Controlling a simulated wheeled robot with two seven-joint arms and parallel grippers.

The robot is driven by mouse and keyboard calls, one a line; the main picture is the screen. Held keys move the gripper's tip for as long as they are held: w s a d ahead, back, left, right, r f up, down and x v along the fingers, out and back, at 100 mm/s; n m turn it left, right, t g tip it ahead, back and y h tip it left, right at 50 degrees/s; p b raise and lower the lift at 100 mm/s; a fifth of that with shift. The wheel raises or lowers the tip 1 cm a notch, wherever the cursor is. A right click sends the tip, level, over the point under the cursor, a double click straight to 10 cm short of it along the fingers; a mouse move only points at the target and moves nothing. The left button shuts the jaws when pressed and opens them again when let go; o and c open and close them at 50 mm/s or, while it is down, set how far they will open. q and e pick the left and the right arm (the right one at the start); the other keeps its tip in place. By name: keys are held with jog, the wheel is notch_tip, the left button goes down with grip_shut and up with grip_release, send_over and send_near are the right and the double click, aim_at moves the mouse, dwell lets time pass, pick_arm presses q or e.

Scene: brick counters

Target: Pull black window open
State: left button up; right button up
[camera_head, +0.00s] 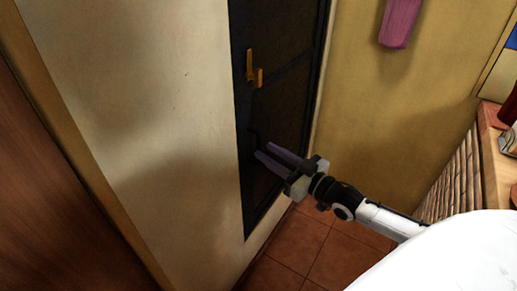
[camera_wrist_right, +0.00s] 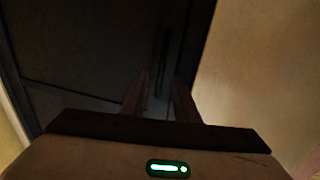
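The black window (camera_head: 285,60) is a tall dark framed panel set in the pale wall, in the middle of the head view. It looks shut, with no gap that I can make out. A brass-coloured handle (camera_head: 253,72) sits near its left edge. My right gripper (camera_head: 263,150) is open and empty, in front of the window's lower part and below the handle. In the right wrist view the gripper's two fingers (camera_wrist_right: 161,88) stand apart before the dark window (camera_wrist_right: 85,50). A faint upright shape shows between them, too dark to name. My left gripper is out of view.
A brown wooden panel (camera_head: 50,180) stands at the left. At the right are a yellow wall (camera_head: 420,90) with a pink cloth (camera_head: 400,20) and a wooden counter (camera_head: 497,160). Reddish floor tiles (camera_head: 310,245) lie clear below the window.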

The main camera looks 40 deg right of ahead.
aim_at(259, 161)
jog(key=shift+w+a+f, duration=0.1)
jog(key=shift+w+a, duration=0.15)
jog(key=shift+w, duration=0.9)
jog(key=shift+w+a, duration=0.2)
jog(key=shift+w, duration=0.95)
grip_shut()
